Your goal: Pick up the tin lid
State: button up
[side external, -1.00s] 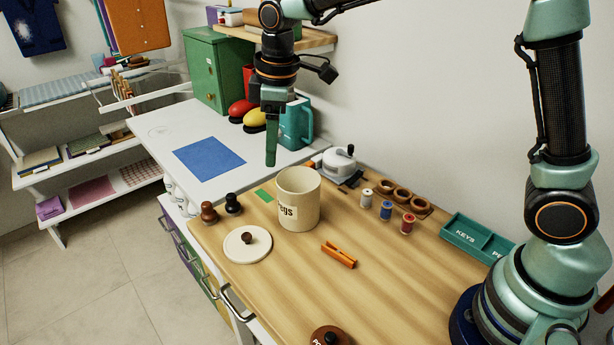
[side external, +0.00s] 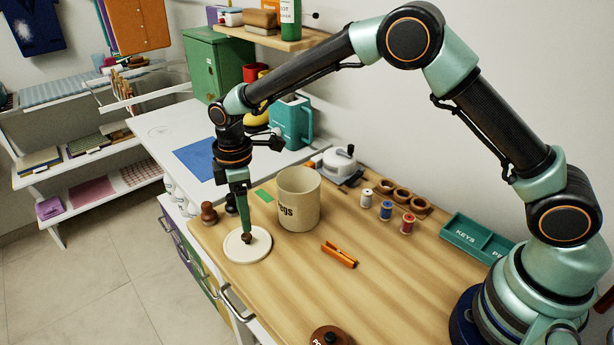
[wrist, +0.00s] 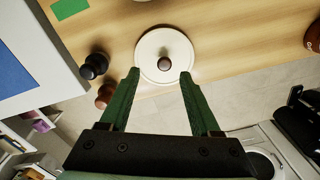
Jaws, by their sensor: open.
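The tin lid (side external: 240,251) is a round cream disc with a small dark brown knob (side external: 247,237), lying flat on the wooden worktop. In the wrist view the lid (wrist: 148,68) lies just beyond my fingertips, with its knob (wrist: 165,63) between the lines of the two fingers. My gripper (side external: 247,232) points down over the lid, its green fingers close to the knob. In the wrist view my gripper (wrist: 160,76) is open, one finger on each side, and holds nothing. The cream tin (side external: 298,198), lettered and apparently open-topped, stands behind and right of the lid.
Brown (side external: 209,212) and black (wrist: 94,66) knobbed pieces stand left of the lid, close to the fingers. An orange peg (side external: 339,255) lies to the right, with thread spools (side external: 386,210) beyond. The worktop's front edge is near the lid. The wood right of the peg is mostly clear.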

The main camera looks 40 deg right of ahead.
aim_at(247, 235)
jog(key=shift+s+a+f, duration=0.1)
jog(key=shift+s+f, duration=0.1)
jog(key=shift+f, duration=1.15)
jog(key=shift+s+a+f, duration=0.1)
jog(key=shift+s+f, duration=0.05)
jog(key=shift+f, duration=1.2)
grip_shut()
